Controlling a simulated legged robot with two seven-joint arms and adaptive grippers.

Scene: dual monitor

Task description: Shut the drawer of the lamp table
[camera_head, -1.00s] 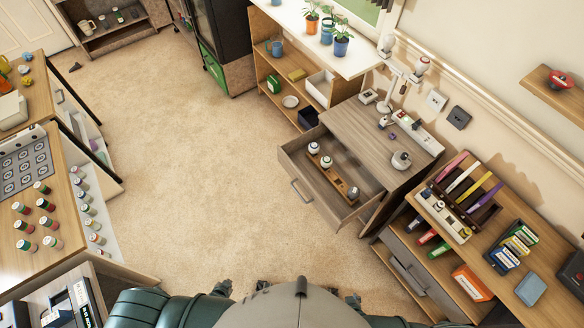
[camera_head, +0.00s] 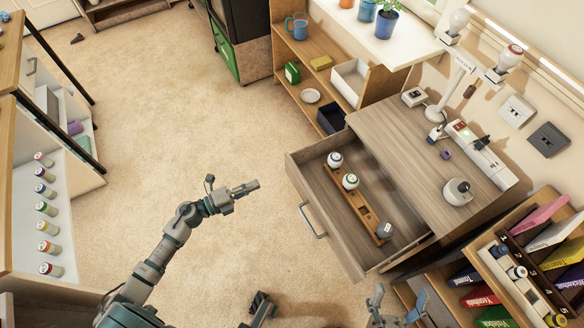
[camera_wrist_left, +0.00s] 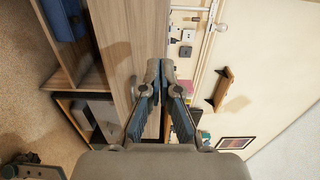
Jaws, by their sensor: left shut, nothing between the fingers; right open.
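The lamp table (camera_head: 405,145) has a grey-brown wooden top. Its drawer (camera_head: 335,237) is pulled out towards the lower left, with a metal bar handle (camera_head: 313,222) on its front. Inside lies a wooden rack (camera_head: 362,208) with several white, round-topped items. My left gripper (camera_head: 256,186) is shut and empty, over the carpet left of the drawer front and apart from it. Its shut fingers also show in the left wrist view (camera_wrist_left: 161,68), with wooden furniture behind them. My right gripper (camera_head: 398,303) is open at the bottom edge, below the drawer's near corner, partly cut off.
A two-headed white lamp (camera_head: 460,70) and a power strip (camera_head: 485,160) stand on the table. An open shelf (camera_head: 292,50) is behind. A book shelf (camera_head: 490,240) is close at the lower right. Carpet (camera_head: 180,110) is clear in front of the drawer.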

